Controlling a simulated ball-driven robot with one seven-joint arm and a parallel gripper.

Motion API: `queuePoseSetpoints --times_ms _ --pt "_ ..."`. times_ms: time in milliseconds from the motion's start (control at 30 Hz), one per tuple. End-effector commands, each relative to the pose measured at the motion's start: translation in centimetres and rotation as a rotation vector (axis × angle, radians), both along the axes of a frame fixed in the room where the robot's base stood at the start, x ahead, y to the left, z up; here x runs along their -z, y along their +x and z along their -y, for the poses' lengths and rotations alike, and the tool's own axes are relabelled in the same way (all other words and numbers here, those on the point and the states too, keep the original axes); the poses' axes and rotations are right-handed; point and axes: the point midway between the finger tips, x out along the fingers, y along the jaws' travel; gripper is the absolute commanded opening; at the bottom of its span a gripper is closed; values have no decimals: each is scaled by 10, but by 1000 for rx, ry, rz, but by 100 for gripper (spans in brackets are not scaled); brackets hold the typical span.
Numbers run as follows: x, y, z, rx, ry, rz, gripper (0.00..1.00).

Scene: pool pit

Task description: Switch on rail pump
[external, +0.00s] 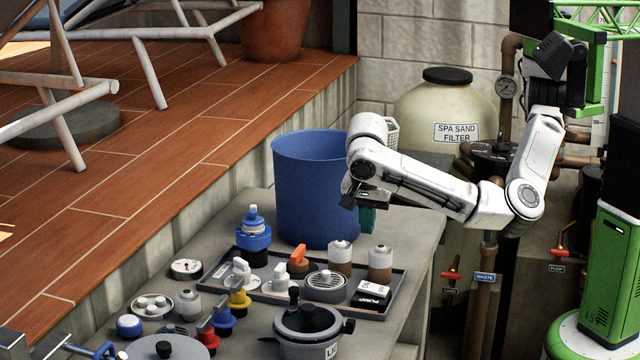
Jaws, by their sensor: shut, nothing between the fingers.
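A small black-and-white box lettered PUMP (372,296) sits at the right front corner of the dark tray (335,308) on the grey bench. Its switch position is too small to tell. I cannot tell whether this box is the rail pump's switch. A second PUMP label (557,268) hangs on the pipework at the right, below a red-handled valve (560,252). My gripper (367,228) is shut and empty, with teal fingers pointing down. In the picture it is above the tray's back right part, in front of the blue bucket's right side and apart from the box.
The blue bucket (308,190) stands behind the tray. Two white-and-brown canisters (380,263), a round grille (325,283) and an orange-handled valve (299,258) crowd the tray. A grey lidded pot (308,325) stands in front. The bench's right edge is bare.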

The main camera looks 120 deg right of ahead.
Motion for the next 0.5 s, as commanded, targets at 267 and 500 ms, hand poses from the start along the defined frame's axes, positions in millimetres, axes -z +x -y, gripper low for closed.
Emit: queuePoseSetpoints --times_ms 267,500 --pt "40 -8 11 1 -4 -4 0" --pt "83 -16 21 0 -2 -4 0"
